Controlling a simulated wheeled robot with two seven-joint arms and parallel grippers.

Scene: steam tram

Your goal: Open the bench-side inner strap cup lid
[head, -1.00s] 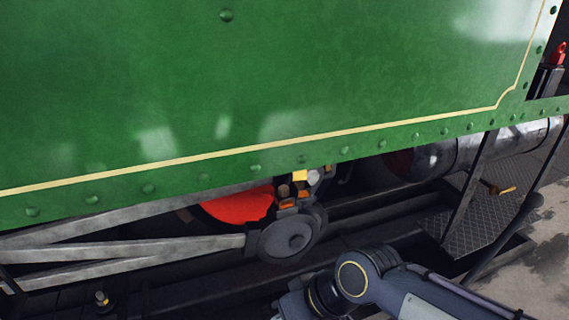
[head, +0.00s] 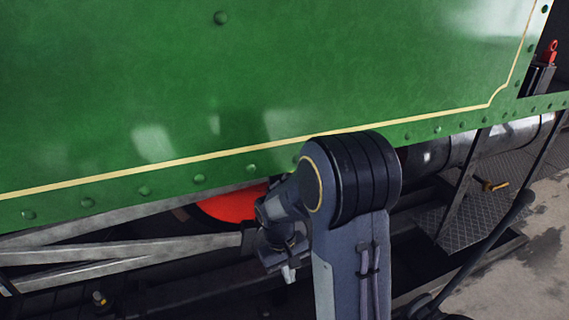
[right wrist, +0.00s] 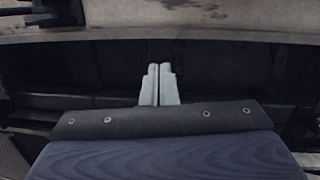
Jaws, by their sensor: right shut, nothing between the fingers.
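The inner strap cup lid does not show clearly in any view now; my right arm covers the rod's strap end in the head view. My right gripper (head: 288,273) points down in front of the dark frame, just right of the steel rods (head: 215,246). Its pale fingers also show in the right wrist view (right wrist: 158,85), pressed together and empty. A red wheel part (head: 232,205) shows behind the rods, left of my wrist. A small brass-topped fitting (head: 99,299) sits at lower left. My left gripper is out of view.
The green riveted side panel (head: 200,90) overhangs the running gear. A pale grey bar (right wrist: 190,25) crosses the top of the right wrist view, beyond the fingers. A chequered step plate (head: 475,215) and dark rails stand at right.

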